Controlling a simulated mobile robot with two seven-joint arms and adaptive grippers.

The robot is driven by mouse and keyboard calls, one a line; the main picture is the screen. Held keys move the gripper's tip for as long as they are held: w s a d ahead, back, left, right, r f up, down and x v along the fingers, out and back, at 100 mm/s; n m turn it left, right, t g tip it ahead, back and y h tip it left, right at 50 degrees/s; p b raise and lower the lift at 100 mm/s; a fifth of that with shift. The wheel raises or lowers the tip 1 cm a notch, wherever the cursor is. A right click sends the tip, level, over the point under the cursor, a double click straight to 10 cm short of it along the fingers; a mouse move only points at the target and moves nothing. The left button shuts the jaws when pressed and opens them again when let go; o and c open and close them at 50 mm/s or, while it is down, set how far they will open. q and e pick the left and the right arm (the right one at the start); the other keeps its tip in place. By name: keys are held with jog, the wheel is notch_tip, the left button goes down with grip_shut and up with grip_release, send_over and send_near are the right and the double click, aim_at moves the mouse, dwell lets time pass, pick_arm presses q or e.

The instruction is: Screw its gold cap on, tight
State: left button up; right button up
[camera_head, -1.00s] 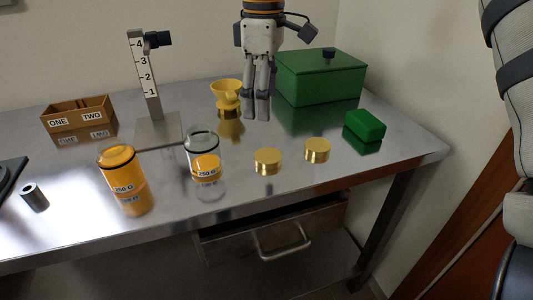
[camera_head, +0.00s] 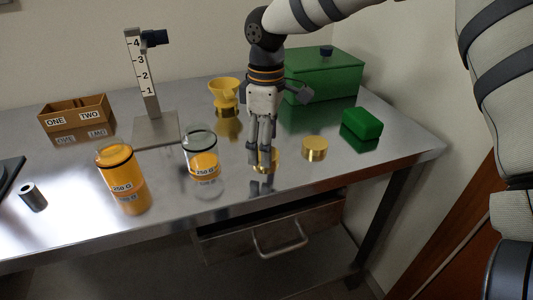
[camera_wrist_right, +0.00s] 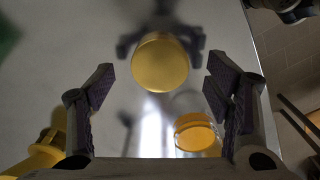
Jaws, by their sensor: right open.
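Two round gold caps lie on the steel table. My right gripper (camera_head: 260,157) is open and points down over the left gold cap (camera_head: 275,161), partly hiding it. In the right wrist view this cap (camera_wrist_right: 160,62) lies beyond the open fingertips (camera_wrist_right: 160,85), and the fingers do not touch it. The other gold cap (camera_head: 315,148) lies to the right. A glass jar marked 250 G (camera_head: 202,165), partly filled with orange, stands uncapped left of the gripper. A fuller orange jar (camera_head: 122,178) stands further left, also without a gold cap. My left gripper is not in view.
A yellow funnel (camera_head: 226,93) stands behind, beside a numbered stand (camera_head: 146,90). A green lidded box (camera_head: 325,78) and a small green block (camera_head: 362,123) are at the right. A brown box (camera_head: 75,113) and a grey cylinder (camera_head: 32,196) are at the left. An open drawer (camera_head: 275,231) juts out below.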

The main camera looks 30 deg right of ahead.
jog(key=shift+f, duration=0.8)
jog(key=c, duration=0.8)
jog(key=shift+c, duration=0.2)
jog(key=shift+r, duration=0.1)
